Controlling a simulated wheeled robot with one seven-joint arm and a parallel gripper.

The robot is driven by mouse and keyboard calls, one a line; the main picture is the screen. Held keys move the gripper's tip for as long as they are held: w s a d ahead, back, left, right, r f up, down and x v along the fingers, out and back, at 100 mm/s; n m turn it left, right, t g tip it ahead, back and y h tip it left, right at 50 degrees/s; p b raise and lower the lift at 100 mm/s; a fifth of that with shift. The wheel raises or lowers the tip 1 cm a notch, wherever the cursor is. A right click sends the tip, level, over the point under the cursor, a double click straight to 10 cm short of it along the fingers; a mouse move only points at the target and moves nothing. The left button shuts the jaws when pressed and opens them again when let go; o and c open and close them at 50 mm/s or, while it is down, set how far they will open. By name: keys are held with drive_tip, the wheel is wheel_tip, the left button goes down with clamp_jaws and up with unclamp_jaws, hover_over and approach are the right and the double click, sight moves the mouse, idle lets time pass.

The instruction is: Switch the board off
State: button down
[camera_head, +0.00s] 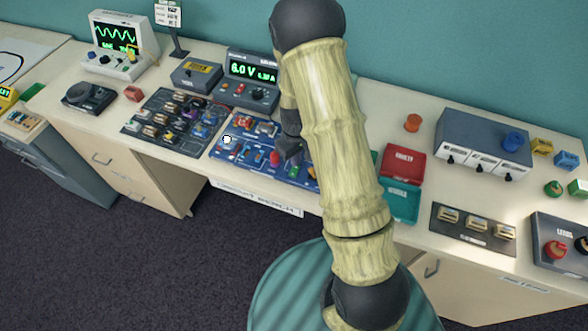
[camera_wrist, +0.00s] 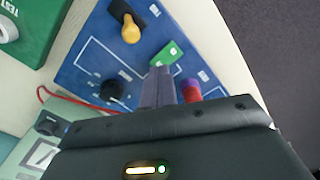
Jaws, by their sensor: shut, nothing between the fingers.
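The blue board (camera_head: 225,155) lies on the bench in the head view, partly hidden behind my arm. In the wrist view the blue board (camera_wrist: 85,70) fills the middle. It carries a black lever switch with a yellow-orange tip (camera_wrist: 130,32), a small green part (camera_wrist: 166,53), a black round knob (camera_wrist: 113,91) and a red and purple post (camera_wrist: 191,91). My gripper (camera_wrist: 159,72) is shut and empty above the board, between the knob and the post and below the green part. In the head view my gripper (camera_head: 289,150) is over the board's right part. I cannot tell whether the fingertips touch it.
A power supply (camera_head: 250,78) reading 6.0 V stands behind the board. A dark parts tray (camera_head: 150,130) lies to its left. Red (camera_head: 402,162) and teal (camera_head: 404,203) bins sit to the right. A red wire (camera_wrist: 70,98) runs near the board's edge.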

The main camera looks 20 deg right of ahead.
drive_tip(key=shift+f+b, duration=0.7)
drive_tip(key=shift+f, duration=0.25)
idle(0.7)
drive_tip(key=shift+r, duration=0.1)
drive_tip(key=shift+r+p, duration=2.6)
drive_tip(key=shift+r, duration=0.85)
drive_tip(key=s+r+m+t, duration=0.2)
drive_tip(key=s+r+m, duration=0.2)
drive_tip(key=s+r, duration=1)
wheel_tip(320, 180, up, 3)
drive_tip(key=shift+s+r+m+t, duration=0.1)
drive_tip(key=shift+s+m+t, duration=0.2)
drive_tip(key=shift+m, duration=0.1)
drive_tip(key=shift+w, duration=0.1)
